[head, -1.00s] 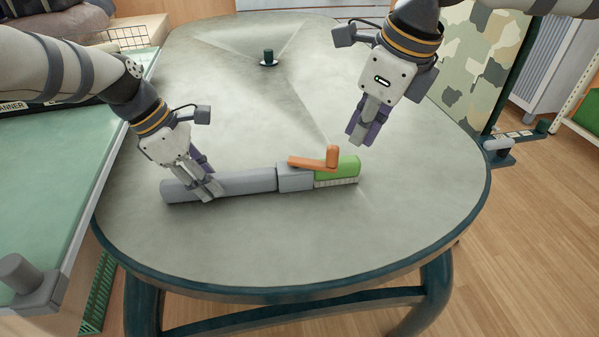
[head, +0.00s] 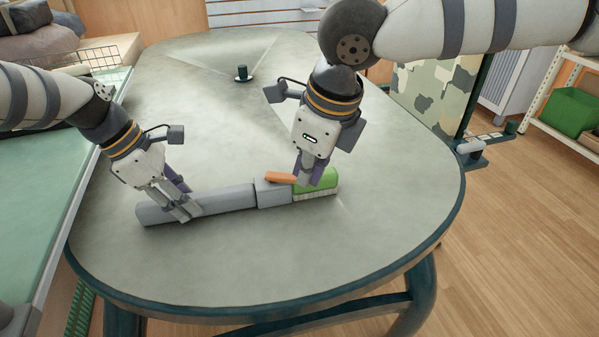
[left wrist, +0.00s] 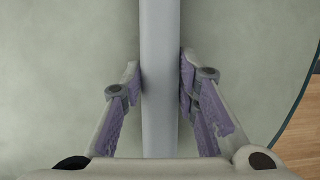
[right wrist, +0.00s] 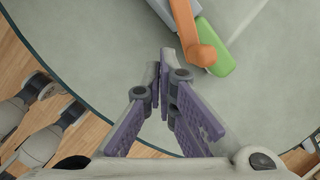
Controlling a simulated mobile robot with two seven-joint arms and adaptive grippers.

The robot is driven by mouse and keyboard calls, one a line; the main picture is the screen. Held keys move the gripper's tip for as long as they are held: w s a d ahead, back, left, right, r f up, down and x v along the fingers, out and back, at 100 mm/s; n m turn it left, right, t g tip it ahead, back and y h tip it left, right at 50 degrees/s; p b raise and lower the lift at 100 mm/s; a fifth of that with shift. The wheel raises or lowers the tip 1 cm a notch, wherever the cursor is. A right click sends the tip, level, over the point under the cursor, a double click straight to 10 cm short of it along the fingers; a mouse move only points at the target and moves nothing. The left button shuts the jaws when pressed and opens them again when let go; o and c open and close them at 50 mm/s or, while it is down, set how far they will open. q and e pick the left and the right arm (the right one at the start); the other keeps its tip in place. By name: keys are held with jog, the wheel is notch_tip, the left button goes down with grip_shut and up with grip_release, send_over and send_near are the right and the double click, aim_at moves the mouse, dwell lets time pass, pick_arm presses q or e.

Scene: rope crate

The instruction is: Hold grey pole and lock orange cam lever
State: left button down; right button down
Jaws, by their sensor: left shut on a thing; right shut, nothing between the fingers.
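The grey pole (head: 228,200) lies on the round table, and it runs up the left wrist view (left wrist: 160,60). My left gripper (head: 187,212) is shut on the pole near its left part, one finger on each side. A grey collar joins the pole to a green head (head: 322,182) with bristles below. The orange cam lever (head: 281,178) lies over the collar; its raised end is hidden behind my right gripper (head: 305,182). In the right wrist view the lever (right wrist: 186,25) shows just beyond and right of the closed, empty fingertips (right wrist: 166,58). I cannot tell whether they touch it.
The table (head: 300,255) is otherwise clear around the pole, except for a small dark knob (head: 241,73) at the back. A green-topped counter (head: 40,190) adjoins at left. A camouflage panel (head: 425,95) stands at back right.

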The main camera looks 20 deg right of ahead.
pick_arm(q)
jog(key=shift+f, duration=0.1)
pick_arm(e)
jog(key=shift+f, duration=1.35)
jog(key=shift+w+d, duration=0.4)
jog(key=shift+w, duration=0.35)
jog(key=shift+w+d, duration=0.35)
jog(key=shift+w, duration=0.4)
jog(key=shift+s, duration=0.1)
jog(key=shift+a, duration=0.1)
jog(key=shift+r, duration=0.15)
jog(key=v, duration=0.6)
jog(key=shift+w+a+r, duration=0.3)
jog(key=shift+a+r, duration=0.2)
jog(key=shift+a, duration=0.05)
